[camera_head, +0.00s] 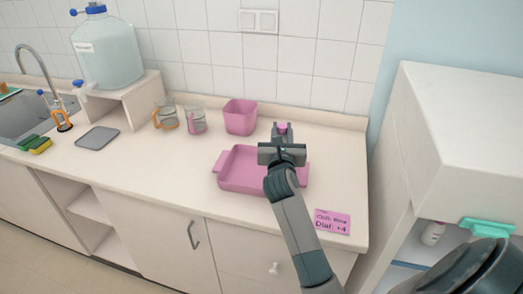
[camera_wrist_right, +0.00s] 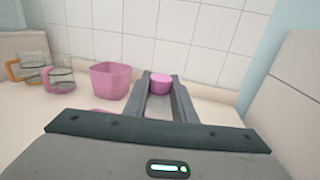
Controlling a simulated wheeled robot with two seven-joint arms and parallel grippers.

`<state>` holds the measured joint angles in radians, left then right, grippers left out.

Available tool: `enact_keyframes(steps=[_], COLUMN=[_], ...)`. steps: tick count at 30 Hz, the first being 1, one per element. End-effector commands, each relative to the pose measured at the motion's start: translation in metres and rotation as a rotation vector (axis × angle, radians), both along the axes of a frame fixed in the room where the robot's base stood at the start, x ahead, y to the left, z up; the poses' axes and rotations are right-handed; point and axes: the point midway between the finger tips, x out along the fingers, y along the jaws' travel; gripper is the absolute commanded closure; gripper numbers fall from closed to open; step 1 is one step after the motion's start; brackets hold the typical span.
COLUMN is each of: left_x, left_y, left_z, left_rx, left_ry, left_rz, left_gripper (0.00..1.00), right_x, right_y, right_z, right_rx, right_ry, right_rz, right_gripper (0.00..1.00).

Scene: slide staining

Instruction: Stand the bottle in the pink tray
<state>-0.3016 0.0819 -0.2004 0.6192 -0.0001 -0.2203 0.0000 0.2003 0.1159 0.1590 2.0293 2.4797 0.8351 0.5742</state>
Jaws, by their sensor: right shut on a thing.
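The pink tray (camera_head: 240,184) lies on the counter, its right part hidden behind my right arm. My right gripper (camera_head: 283,134) is above the tray's back right part and is shut on the bottle. Only the bottle's pink cap (camera_head: 283,126) shows there; its body is hidden by the gripper. In the right wrist view the pink cap (camera_wrist_right: 160,83) sits between the two fingers (camera_wrist_right: 159,98). I cannot tell whether the bottle's base touches the tray. My left gripper is not in view.
A pink bin (camera_head: 240,117) stands behind the tray, with two glass jugs (camera_head: 166,113) to its left. A pink note (camera_head: 332,221) lies front right. A white cabinet (camera_head: 460,140) bounds the right, with a small white bottle (camera_head: 433,233) inside. Counter left of the tray is free.

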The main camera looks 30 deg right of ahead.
Motion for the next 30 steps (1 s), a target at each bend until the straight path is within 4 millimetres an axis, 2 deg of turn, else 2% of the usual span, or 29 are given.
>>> enact_keyframes(steps=[6,11,24,30], left_x=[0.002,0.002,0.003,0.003], left_y=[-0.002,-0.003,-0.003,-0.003], left_z=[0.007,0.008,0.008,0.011], left_rx=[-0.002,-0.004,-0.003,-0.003], left_ry=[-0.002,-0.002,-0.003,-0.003], left_rz=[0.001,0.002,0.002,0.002], left_gripper=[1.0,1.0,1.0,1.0], right_x=[0.024,0.034,0.036,0.036], right_y=[0.034,0.048,0.051,0.051], right_z=[-0.023,-0.034,-0.038,-0.057], right_rx=[0.003,0.001,-0.001,-0.001], right_ry=[0.002,0.001,-0.001,0.004], right_rz=[0.001,0.0,0.0,-0.001], right_gripper=[1.0,1.0,1.0,1.0])
